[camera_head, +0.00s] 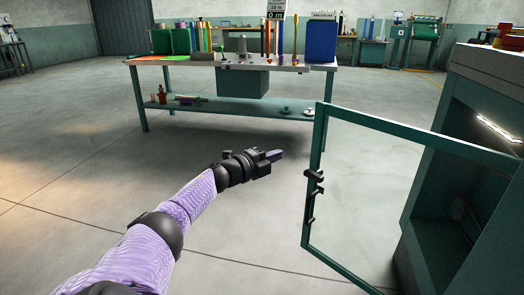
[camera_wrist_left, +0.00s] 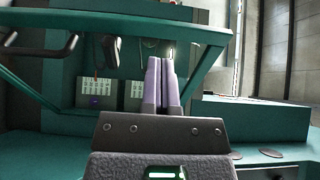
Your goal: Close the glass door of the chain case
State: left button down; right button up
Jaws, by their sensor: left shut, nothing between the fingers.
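The glass door (camera_head: 409,133) of the chain case has a green frame and clear pane. It stands wide open, swung out to the left of the green case (camera_head: 488,78) in the head view. Its dark handle (camera_head: 313,190) is on the free upright edge. My left gripper (camera_head: 275,155) is shut and empty, left of that edge and apparently apart from it. In the left wrist view its lilac fingers (camera_wrist_left: 162,82) are together, with a green frame bar behind them and a black handle (camera_wrist_left: 38,50) at left. My right gripper is not in view.
The case interior has a lit strip (camera_head: 498,129). A green workbench (camera_head: 232,60) with tools and a blue box (camera_head: 321,40) stands at the back. Open grey floor lies between the bench, my left arm and the door. Reels (camera_head: 508,38) sit on top of the case.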

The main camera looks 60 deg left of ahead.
pick_arm(q)
jog(key=s+d+f+p, duration=0.2)
jog(key=s+d+p, duration=0.2)
jog(key=p, duration=0.1)
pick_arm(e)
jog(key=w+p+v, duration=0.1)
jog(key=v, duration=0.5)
pick_arm(q)
jog(key=n+y+b, duration=0.2)
jog(key=y+b, duration=0.1)
jog(key=b, duration=0.3)
send_near(306, 173)
pick_arm(e)
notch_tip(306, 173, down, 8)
jog(key=b, duration=0.3)
pick_arm(q)
jog(key=shift+g, duration=0.3)
jog(key=b+x, duration=0.1)
jog(key=x, duration=0.4)
jog(key=shift+w+r, duration=0.1)
jog(key=shift+w, duration=0.05)
jog(key=b+x, duration=0.2)
jog(key=b, duration=0.1)
jog(key=shift+w+r, duration=0.1)
jog(key=shift+r, duration=0.1)
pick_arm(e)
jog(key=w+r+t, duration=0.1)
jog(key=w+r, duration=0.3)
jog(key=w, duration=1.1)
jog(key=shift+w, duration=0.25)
